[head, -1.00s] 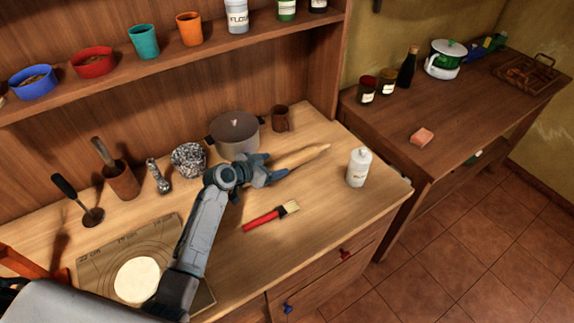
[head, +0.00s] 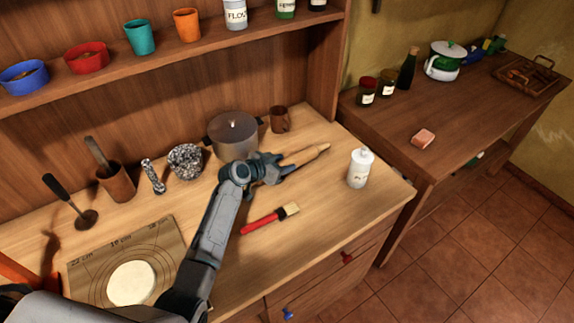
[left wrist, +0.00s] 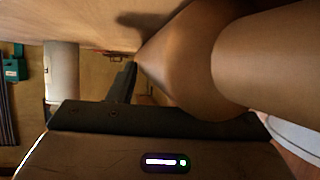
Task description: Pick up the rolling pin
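The rolling pin is pale wood with a tapered tip (head: 312,154). It lies on the counter, pointing to the right, between the pot and the white bottle. My left gripper (head: 284,166) is at the pin's left part, with its fingers about the pin. The gripper hides the pin's left end in the head view. In the left wrist view the pin (left wrist: 190,60) is very close and fills the right side, with one dark finger (left wrist: 122,82) beside its tapered tip. Whether the fingers press on the wood cannot be told. My right gripper is not in view.
A lidded pot (head: 233,138) stands behind my left gripper, and a brown mug (head: 280,119) beside it. A white bottle (head: 359,170) is right of the pin. A red-handled brush (head: 268,219) lies in front. A marked mat (head: 166,232) with dough lies at left.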

